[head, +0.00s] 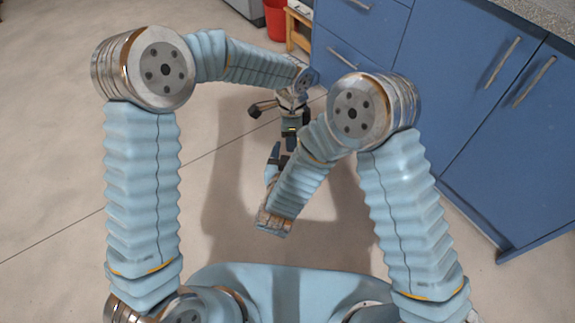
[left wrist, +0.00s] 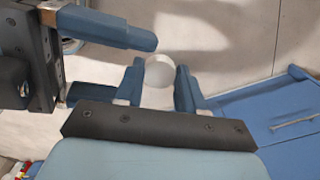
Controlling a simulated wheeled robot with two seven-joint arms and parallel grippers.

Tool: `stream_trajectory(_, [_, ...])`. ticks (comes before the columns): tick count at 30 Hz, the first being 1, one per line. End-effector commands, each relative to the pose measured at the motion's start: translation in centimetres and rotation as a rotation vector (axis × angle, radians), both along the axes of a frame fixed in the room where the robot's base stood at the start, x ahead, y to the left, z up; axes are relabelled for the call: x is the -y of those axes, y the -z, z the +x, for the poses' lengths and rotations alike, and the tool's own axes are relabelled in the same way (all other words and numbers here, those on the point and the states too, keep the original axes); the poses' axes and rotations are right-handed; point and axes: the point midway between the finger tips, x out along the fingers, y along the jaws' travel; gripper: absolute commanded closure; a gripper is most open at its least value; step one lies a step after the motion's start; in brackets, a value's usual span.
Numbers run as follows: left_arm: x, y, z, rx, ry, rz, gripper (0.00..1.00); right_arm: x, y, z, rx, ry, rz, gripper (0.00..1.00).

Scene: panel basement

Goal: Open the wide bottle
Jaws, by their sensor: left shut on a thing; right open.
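A white round-topped thing, which I take to be the wide bottle (left wrist: 160,71), stands between the two blue fingers of my left gripper (left wrist: 160,92) in the left wrist view. My left gripper is shut on it. My right gripper (left wrist: 145,52) comes in from the left of that view. It is open, with one finger above the bottle's top and the other partly hidden behind my left finger. Whether it touches the bottle I cannot tell. In the head view my left gripper (head: 290,145) and right gripper (head: 274,156) are close together, and the bottle cannot be made out.
Blue cabinets (head: 470,90) with metal handles stand on the right under a speckled countertop (head: 545,12). A red bin (head: 276,20) and a small wooden stool (head: 298,32) are at the back. The pale floor (head: 50,170) on the left is clear.

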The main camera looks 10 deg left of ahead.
Motion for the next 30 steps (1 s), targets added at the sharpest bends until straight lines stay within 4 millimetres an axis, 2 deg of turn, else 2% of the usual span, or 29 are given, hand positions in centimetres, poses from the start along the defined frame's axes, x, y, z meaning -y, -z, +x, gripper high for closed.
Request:
stream_trajectory(6, [0.0, 0.0, 0.0, 0.000, 0.000, 0.000, 0.98, 0.1, 0.5, 2.1, -0.001, 0.000, 0.001, 0.30])
stream_trajectory(16, [0.0, 0.0, 0.0, 0.000, 0.000, 0.000, 0.98, 0.2, 0.5, 2.4, -0.001, -0.001, 0.000, 0.31])
stream_trajectory(27, [0.0, 0.0, 0.0, 0.000, 0.000, 0.001, 0.98, 0.2, 0.5, 2.4, -0.001, 0.000, 0.000, 0.88])
stream_trajectory(28, [-0.1, 0.0, 0.0, 0.000, -0.001, 0.001, 0.58, 0.2, 0.5, 2.4, -0.001, 0.000, 0.000, 0.89])
stream_trajectory(30, [-0.1, 0.0, 0.0, 0.000, -0.001, 0.001, 0.48, 0.2, 0.5, 2.4, -0.001, 0.001, 0.000, 0.89])
